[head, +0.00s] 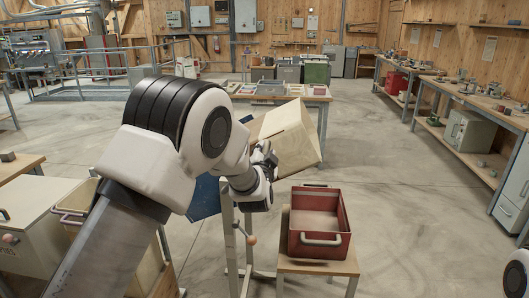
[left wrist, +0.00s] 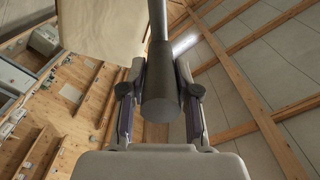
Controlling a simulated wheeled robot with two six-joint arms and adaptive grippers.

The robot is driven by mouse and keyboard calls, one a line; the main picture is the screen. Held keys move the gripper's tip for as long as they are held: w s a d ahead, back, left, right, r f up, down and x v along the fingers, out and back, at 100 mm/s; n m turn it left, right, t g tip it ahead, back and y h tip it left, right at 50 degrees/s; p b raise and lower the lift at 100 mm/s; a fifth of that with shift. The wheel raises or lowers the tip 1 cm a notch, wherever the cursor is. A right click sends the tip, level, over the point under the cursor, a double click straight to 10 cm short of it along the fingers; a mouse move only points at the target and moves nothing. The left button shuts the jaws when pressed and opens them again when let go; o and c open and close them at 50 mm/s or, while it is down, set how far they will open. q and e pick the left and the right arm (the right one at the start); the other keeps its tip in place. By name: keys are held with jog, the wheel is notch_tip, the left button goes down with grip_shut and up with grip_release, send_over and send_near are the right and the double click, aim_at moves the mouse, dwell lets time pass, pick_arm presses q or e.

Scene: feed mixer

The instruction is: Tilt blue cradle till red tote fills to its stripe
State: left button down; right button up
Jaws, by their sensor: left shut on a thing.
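The blue cradle (head: 205,197) stands left of centre in the head view, mostly hidden behind my left arm. A pale tan bag or box (head: 292,138) leans tilted to the right, above and behind the red tote; it also shows in the left wrist view (left wrist: 100,28). The red tote (head: 338,243) sits upright on a small wooden stand, with a flat pale pinkish-tan surface inside. I cannot make out its stripe. My left gripper (head: 264,156) is beside the bag; in the left wrist view its fingers (left wrist: 157,105) are shut on a dark grey bar (left wrist: 160,85). My right gripper is out of view.
A grey post (head: 229,240) stands just left of the tote's wooden stand (head: 318,266). A pale bin (head: 35,225) and wooden tables are at the left. Workbenches (head: 470,105) line the right wall. The floor right of the tote is clear.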

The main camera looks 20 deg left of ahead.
pick_arm(q)
jog(key=shift+f, duration=0.35)
jog(key=c, duration=1)
grip_release()
jog(key=shift+o, duration=0.8)
jog(key=shift+r, duration=0.1)
jog(key=v, duration=1.2)
jog(key=shift+d, duration=0.1)
